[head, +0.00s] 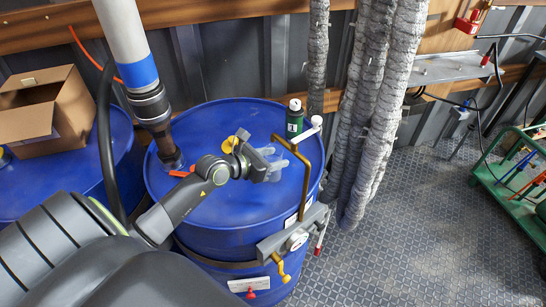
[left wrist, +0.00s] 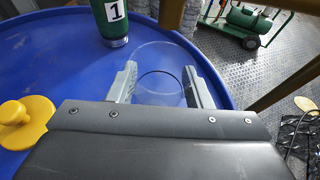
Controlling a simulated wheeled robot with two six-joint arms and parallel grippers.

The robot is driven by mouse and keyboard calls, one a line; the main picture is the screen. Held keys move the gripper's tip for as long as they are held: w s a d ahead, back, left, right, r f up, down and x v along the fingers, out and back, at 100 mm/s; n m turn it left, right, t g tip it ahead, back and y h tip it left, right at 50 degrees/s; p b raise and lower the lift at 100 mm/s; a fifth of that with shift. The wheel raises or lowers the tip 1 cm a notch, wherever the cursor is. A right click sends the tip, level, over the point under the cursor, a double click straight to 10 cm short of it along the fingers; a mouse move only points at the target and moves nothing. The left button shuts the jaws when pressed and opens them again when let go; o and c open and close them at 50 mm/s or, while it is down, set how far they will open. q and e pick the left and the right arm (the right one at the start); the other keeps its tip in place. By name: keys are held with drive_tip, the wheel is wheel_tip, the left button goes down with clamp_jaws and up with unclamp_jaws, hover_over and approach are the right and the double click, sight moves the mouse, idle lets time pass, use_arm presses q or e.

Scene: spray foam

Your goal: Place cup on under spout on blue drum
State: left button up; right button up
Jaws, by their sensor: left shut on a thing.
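My left gripper (head: 270,165) is shut on a clear, see-through cup (left wrist: 160,62), held above the blue drum's lid. In the left wrist view the cup sits between the two grey fingers of the gripper (left wrist: 161,87). In the head view the cup is faint and hard to make out. The blue drum (head: 240,206) also fills much of the left wrist view (left wrist: 60,70). A brass spout (head: 282,270) hangs at the drum's front, below a metal bracket with a round gauge (head: 297,240). The gripper is above and behind the spout. My right gripper is not in view.
A green bottle (head: 294,118) stands at the lid's back edge. A brass pipe (head: 305,180) rises at the drum's right rim. A yellow knob (left wrist: 25,122) sits on the lid. A cardboard box (head: 40,115) is at left. Floor (head: 400,240) right of the drum is clear.

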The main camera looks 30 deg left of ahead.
use_arm(q)
drive_tip(key=o, duration=1)
drive_tip(key=shift+f, duration=0.1)
drive_tip(key=shift+c, duration=0.2)
drive_tip(key=shift+r, duration=0.2)
drive_tip(key=p+v, duration=0.1)
drive_tip(key=v, duration=1.1)
drive_tip(key=shift+r, duration=0.1)
